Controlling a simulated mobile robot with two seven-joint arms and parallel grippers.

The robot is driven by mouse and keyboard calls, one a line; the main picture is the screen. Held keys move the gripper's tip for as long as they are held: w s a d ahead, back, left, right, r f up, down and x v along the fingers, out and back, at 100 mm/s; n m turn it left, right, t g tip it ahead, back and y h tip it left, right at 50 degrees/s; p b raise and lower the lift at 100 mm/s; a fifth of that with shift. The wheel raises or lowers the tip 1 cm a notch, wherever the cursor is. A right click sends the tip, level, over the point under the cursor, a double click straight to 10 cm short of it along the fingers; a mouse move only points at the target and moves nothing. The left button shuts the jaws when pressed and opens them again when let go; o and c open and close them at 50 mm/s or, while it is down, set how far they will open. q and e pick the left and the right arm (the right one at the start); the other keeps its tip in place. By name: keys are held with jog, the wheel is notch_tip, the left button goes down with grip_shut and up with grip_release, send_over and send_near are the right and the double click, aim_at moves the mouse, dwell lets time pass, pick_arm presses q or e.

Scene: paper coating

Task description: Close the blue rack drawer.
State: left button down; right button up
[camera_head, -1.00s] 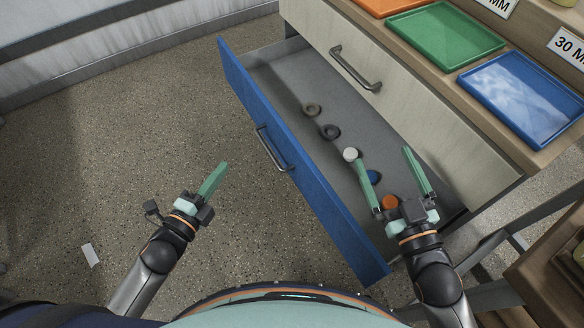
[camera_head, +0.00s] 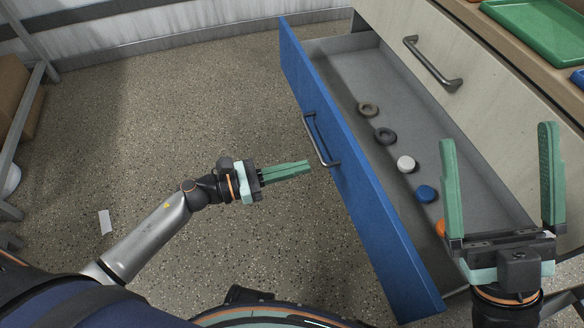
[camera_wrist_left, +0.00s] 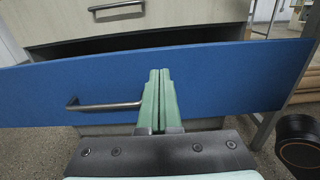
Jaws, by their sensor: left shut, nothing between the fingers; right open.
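The blue-fronted rack drawer (camera_head: 365,205) stands pulled out, its grey inside showing. A dark bar handle (camera_head: 320,140) is on its front. My left gripper (camera_head: 308,167) is shut and empty, its fingertips pointing at the blue front just below the handle. In the left wrist view the shut fingers (camera_wrist_left: 160,75) overlap the blue front (camera_wrist_left: 230,75), beside the right end of the handle (camera_wrist_left: 105,106); I cannot tell whether they touch it. My right gripper (camera_head: 500,150) is open and empty, in front of the drawer's near right part in the head view.
Inside the drawer lie a row of small round pieces: brownish (camera_head: 368,109), dark grey (camera_head: 386,135), white (camera_head: 406,163), blue (camera_head: 426,194) and orange (camera_head: 440,228). A pale upper drawer with a handle (camera_head: 433,64) is behind. A green tray (camera_head: 545,28) is on top. The floor at left is mostly clear.

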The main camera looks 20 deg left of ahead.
aim_at(355, 154)
pick_arm(q)
jog(key=x, duration=1)
jog(key=shift+b, duration=0.3)
pick_arm(e)
jog(key=shift+f, duration=0.35)
pick_arm(q)
jog(key=shift+d, duration=0.15)
